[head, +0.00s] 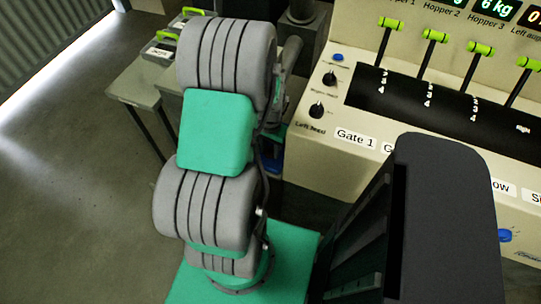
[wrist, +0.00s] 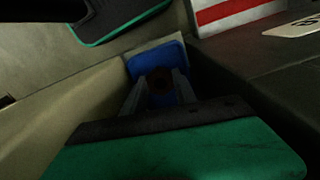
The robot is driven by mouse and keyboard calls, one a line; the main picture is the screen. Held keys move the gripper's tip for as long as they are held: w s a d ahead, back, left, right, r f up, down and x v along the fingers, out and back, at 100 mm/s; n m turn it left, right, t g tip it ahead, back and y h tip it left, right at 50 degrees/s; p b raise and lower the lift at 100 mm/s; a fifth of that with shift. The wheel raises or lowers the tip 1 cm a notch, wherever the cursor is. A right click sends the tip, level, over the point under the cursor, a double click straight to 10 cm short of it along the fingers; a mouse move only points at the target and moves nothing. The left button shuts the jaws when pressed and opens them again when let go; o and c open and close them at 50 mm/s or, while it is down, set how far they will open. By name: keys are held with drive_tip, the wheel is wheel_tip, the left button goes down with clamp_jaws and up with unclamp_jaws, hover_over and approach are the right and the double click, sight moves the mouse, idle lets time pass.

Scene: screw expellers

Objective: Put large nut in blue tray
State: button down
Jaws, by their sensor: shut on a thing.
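My gripper (wrist: 159,92) shows in the wrist view with its two grey fingers shut on a dark brown nut (wrist: 160,80). The nut is dim, and its outline is hard to make out. The blue tray (wrist: 172,53) lies just beyond the fingertips, behind the nut in the picture. I cannot tell whether the nut touches it. In the head view my arm hides the gripper and the nut. A small blue patch (head: 270,161) shows beside my arm there, perhaps part of the tray.
A cream control console (head: 318,160) with levers and knobs stands on the right in the head view. A grey table (head: 137,85) with labelled trays stands behind my arm. A red-and-white striped surface (wrist: 235,11) is at the top of the wrist view. Open floor lies left.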

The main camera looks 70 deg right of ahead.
sight(270, 162)
drive_tip(key=shift+f, duration=2.3)
drive_tip(key=shift+f, duration=0.1)
drive_tip(key=c, duration=1)
unclamp_jaws()
wheel_tip(270, 162, up, 12)
drive_tip(key=shift+r, duration=0.15)
